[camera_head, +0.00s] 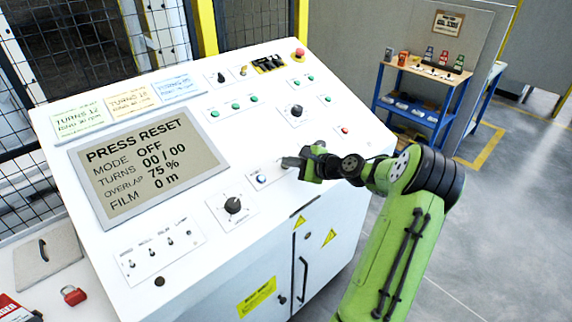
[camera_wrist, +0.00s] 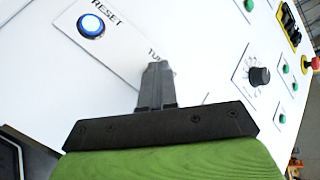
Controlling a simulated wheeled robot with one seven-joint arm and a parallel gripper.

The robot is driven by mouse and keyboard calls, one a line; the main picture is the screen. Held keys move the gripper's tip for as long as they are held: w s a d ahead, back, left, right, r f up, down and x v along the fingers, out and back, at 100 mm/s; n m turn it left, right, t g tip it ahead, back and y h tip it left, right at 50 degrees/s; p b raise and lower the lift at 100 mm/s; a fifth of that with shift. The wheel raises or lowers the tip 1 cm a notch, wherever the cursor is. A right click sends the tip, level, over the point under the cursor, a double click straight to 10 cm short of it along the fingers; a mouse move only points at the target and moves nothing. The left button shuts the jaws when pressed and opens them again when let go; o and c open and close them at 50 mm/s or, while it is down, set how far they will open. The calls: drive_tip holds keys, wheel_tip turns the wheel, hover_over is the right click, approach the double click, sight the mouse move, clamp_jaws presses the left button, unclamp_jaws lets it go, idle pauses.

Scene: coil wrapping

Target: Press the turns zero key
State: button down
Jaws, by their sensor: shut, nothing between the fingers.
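The turns zero key itself is not visible. In the wrist view, a label starting "TU" (camera_wrist: 154,53) shows on a white plate (camera_wrist: 125,60), partly covered by my gripper (camera_wrist: 158,68). The fingers are shut and empty, with their tips over or at that plate; I cannot tell whether they touch it. In the head view, my gripper (camera_head: 288,162) is at the panel, right of the blue-lit reset button (camera_head: 261,178). That button, labelled RESET (camera_wrist: 91,26), is left of the fingers in the wrist view. The display (camera_head: 145,168) reads PRESS RESET, MODE OFF, TURNS 00/00.
A black knob (camera_head: 232,205) is left of the reset button, and another (camera_head: 296,111) is above my gripper. Green buttons (camera_head: 235,106) and a red emergency stop (camera_head: 299,54) are higher on the panel. A blue-framed cart (camera_head: 420,110) stands at the back right.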

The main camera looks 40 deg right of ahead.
drive_tip(key=shift+s+r+p, duration=0.35)
drive_tip(key=shift+r+p, duration=0.35)
drive_tip(key=shift+p, duration=0.1)
drive_tip(key=r+p, duration=0.1)
drive_tip(key=s+r+p, duration=0.1)
drive_tip(key=r+p, duration=0.1)
drive_tip(key=s+r+p, duration=0.1)
drive_tip(key=shift+r, duration=0.35)
drive_tip(key=shift+f, duration=0.1)
idle(0.4)
